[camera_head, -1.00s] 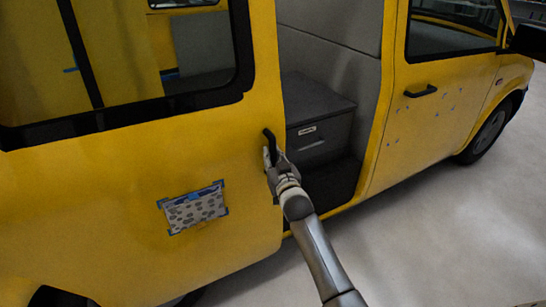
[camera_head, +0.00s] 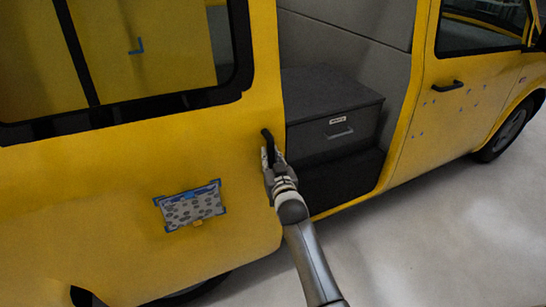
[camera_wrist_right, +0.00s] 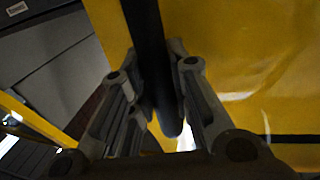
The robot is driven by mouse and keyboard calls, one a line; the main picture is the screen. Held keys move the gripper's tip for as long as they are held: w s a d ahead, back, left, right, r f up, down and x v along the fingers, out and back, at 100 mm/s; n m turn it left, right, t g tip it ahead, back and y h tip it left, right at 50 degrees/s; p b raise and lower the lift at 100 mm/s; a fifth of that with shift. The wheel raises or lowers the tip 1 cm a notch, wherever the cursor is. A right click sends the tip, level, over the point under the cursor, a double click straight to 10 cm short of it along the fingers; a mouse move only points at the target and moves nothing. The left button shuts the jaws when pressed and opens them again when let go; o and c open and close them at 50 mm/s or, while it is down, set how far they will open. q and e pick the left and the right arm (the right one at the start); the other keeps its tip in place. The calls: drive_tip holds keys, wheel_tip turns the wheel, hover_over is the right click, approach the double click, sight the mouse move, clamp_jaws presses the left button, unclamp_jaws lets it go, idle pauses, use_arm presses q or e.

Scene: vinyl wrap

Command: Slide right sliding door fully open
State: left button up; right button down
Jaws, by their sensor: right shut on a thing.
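The yellow sliding door (camera_head: 110,185) of the van fills the left of the head view. It stands partly open, with a wide gap at its right edge. Its black handle (camera_head: 267,140) is upright near that edge. My right gripper (camera_head: 271,162) is at the handle. In the right wrist view the black handle (camera_wrist_right: 150,70) runs between the two fingers of my right gripper (camera_wrist_right: 157,95), which are shut on it. The door's yellow panel (camera_wrist_right: 245,60) lies behind the fingers. My left gripper is not in view.
Inside the opening stands a grey drawer unit (camera_head: 335,125) with a dark floor in front. The yellow front door (camera_head: 450,100) is shut, to the right. A patterned patch with blue tape (camera_head: 190,207) is on the sliding door. Pale floor (camera_head: 410,245) is clear at lower right.

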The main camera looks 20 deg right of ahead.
drive_tip(key=shift+a, duration=0.35)
drive_tip(key=c, duration=1.3)
unclamp_jaws()
drive_tip(key=shift+a, duration=0.2)
drive_tip(key=shift+s+d, duration=0.1)
drive_tip(key=shift+d, duration=0.05)
drive_tip(key=s, duration=0.4)
drive_tip(key=s+a, duration=0.1)
drive_tip(key=s, duration=0.6)
drive_tip(key=shift+s+a, duration=0.3)
drive_tip(key=shift+s, duration=0.1)
